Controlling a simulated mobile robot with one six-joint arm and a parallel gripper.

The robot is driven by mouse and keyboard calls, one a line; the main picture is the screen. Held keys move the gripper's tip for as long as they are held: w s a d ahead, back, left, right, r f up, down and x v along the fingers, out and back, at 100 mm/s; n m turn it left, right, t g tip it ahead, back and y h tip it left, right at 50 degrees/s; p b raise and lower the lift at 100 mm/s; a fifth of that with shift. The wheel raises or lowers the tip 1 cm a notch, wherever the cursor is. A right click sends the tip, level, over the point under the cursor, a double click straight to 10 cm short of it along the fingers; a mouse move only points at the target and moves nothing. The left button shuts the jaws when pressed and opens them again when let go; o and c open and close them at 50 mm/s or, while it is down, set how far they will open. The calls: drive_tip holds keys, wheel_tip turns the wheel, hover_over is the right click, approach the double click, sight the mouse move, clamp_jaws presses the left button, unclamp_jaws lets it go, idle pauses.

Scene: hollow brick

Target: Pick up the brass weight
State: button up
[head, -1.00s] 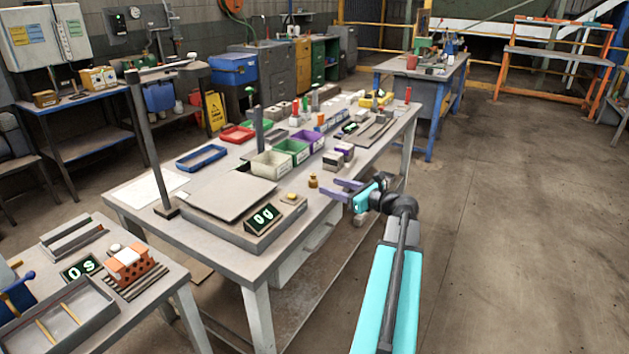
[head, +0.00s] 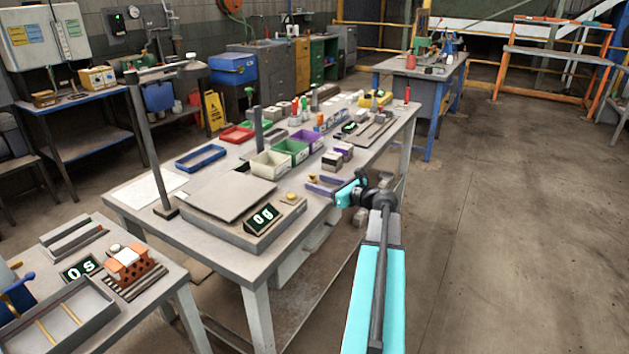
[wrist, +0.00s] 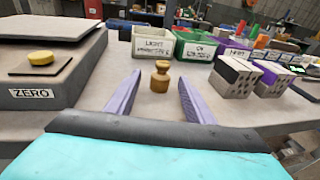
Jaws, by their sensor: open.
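The brass weight (wrist: 160,83) stands upright on the grey table, in front of the bins in the wrist view. In the head view the brass weight (head: 312,180) shows small, partly hidden by the purple fingers. My gripper (wrist: 158,96) is open, with one purple finger on each side of the weight and a gap to both. The weight is near the fingertips. In the head view my gripper (head: 320,186) reaches in low over the table's right edge.
A scale (head: 225,197) with a lit display (head: 264,218) and yellow button (wrist: 41,57) stands left of the weight. Labelled bins (wrist: 152,43) stand behind it. The tabletop between is clear.

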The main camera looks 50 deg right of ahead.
sight(316, 182)
drive_tip(key=shift+w+f, duration=0.2)
drive_tip(key=shift+w, duration=0.85)
drive_tip(key=shift+w+f, duration=0.2)
drive_tip(key=shift+w, duration=0.8)
clamp_jaws()
